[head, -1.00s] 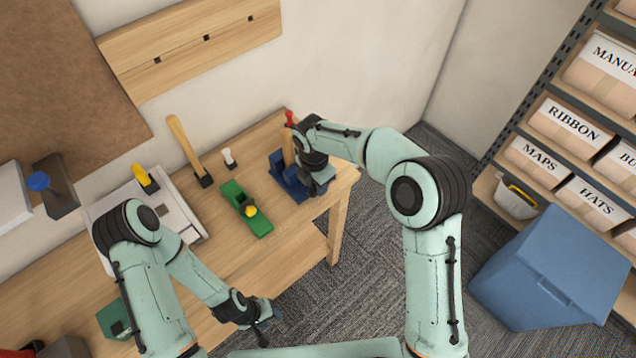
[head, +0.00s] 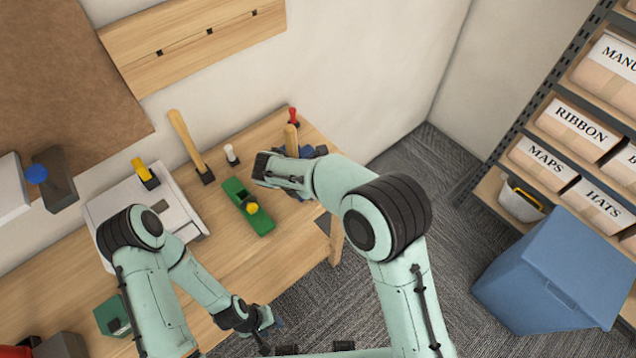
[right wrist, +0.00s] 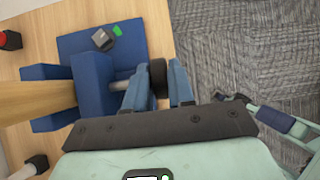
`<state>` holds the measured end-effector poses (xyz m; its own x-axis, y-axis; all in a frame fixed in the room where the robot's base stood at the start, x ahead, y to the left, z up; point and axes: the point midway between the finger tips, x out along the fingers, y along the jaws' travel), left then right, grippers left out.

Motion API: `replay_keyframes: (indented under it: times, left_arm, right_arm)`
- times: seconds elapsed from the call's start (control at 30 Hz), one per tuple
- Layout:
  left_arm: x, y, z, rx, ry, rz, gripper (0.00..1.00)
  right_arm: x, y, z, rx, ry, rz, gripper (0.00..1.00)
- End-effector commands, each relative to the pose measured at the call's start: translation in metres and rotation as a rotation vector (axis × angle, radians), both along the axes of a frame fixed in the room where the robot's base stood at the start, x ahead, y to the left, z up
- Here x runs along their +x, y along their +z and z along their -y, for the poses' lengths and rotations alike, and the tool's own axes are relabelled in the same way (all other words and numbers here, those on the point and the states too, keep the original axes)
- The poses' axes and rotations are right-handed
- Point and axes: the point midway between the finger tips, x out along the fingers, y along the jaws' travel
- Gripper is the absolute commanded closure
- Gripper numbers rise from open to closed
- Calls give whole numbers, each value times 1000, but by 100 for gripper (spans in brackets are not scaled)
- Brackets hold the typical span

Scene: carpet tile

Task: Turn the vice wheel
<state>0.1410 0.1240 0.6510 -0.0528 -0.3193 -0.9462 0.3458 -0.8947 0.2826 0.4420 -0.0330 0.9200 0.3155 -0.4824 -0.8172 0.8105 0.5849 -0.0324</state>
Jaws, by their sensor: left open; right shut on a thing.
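The blue vice (head: 308,152) sits at the right end of the wooden bench, mostly hidden in the head view by my right arm. In the right wrist view the vice (right wrist: 93,85) grips an upright piece of wood (right wrist: 35,104). The black vice wheel (right wrist: 158,75) is on the end of its metal screw. My right gripper (right wrist: 161,80) is shut on the wheel, one finger on each side. My left gripper (head: 264,328) is open and empty in front of the bench's front edge, low and away from the vice.
On the bench (head: 225,250) are a green plane (head: 245,205), a mallet (head: 188,140), a white-handled tool (head: 231,154), a red-handled tool (head: 293,117) and a grey case (head: 180,205). A blue bin (head: 550,265) and shelving stand to the right over carpet.

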Motion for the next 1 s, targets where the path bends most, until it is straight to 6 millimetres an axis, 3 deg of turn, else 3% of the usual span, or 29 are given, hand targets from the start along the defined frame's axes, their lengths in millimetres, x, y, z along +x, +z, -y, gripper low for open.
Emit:
replay_keyframes:
  times: [0.4, 0.43, 0.5, 0.83, 1.0]
  left_arm:
    - [0, 0, 0, 0, 0, 0, 57]
    - [0, 0, 0, 0, 0, 0, 57]
    - [0, 0, 0, 0, 0, 0, 57]
    - [0, 0, 0, 0, 0, 0, 57]
    - [1, 2, 0, 0, 0, 2, 57]
  right_arm:
    - [0, 0, -2, -5, 3, 6, 100]
    - [0, 0, -2, -5, 3, 6, 70]
    - [0, 0, -1, -5, 3, 6, 55]
    - [-1, 2, -2, -5, 2, 4, 55]
    - [-7, 21, -13, -2, 3, 7, 55]
